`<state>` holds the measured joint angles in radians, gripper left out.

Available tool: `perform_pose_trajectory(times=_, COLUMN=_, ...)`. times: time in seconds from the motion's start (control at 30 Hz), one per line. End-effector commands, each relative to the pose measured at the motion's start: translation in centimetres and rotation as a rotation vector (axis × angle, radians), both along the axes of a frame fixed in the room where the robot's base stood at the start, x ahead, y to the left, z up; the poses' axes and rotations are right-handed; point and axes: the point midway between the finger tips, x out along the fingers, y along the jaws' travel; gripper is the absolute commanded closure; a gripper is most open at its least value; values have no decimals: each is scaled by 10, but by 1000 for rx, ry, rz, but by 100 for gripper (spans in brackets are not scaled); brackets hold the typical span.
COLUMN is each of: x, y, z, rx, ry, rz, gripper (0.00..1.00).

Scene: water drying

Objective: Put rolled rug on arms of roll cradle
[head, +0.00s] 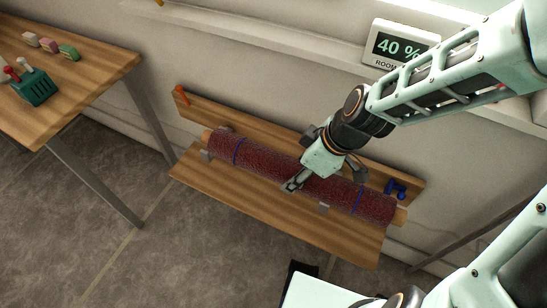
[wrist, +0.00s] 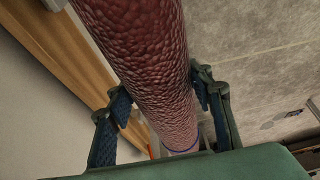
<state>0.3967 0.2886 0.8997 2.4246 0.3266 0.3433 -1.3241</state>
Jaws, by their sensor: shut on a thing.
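The rolled rug (head: 265,163) is a dark red textured roll with blue bands near both ends and a pale wooden core end showing. It lies lengthwise over the wooden roll cradle (head: 240,186), close above or on its small grey arms (head: 207,155); whether it rests on them I cannot tell. My gripper (head: 318,178) is shut on the rug a little right of its middle. In the wrist view the rug (wrist: 140,60) runs between the two fingers (wrist: 160,100), one on each side. Part of the rug is hidden under my gripper.
An orange peg (head: 181,95) and a blue clamp-like part (head: 396,188) are on the cradle's back board. A "40 %" display (head: 400,46) is behind.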

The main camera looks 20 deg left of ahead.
Motion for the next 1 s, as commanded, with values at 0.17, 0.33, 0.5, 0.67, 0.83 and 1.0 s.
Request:
perform_pose_trajectory(times=0.17, x=7, y=9, z=-6, rx=2, ry=-2, rz=5, gripper=100)
perform_pose_trajectory(times=0.33, x=19, y=26, z=-17, rx=3, ry=-3, rz=6, gripper=100)
perform_pose_trajectory(times=0.5, x=33, y=43, z=-26, rx=3, ry=-2, rz=5, gripper=100)
perform_pose_trajectory(times=0.67, x=48, y=61, z=-36, rx=3, ry=-3, rz=4, gripper=100)
perform_pose_trajectory(times=0.83, x=63, y=80, z=-56, rx=2, ry=-1, rz=4, gripper=100)
perform_pose_trajectory(times=1.0, x=76, y=96, z=-79, rx=2, ry=-1, rz=3, gripper=100)
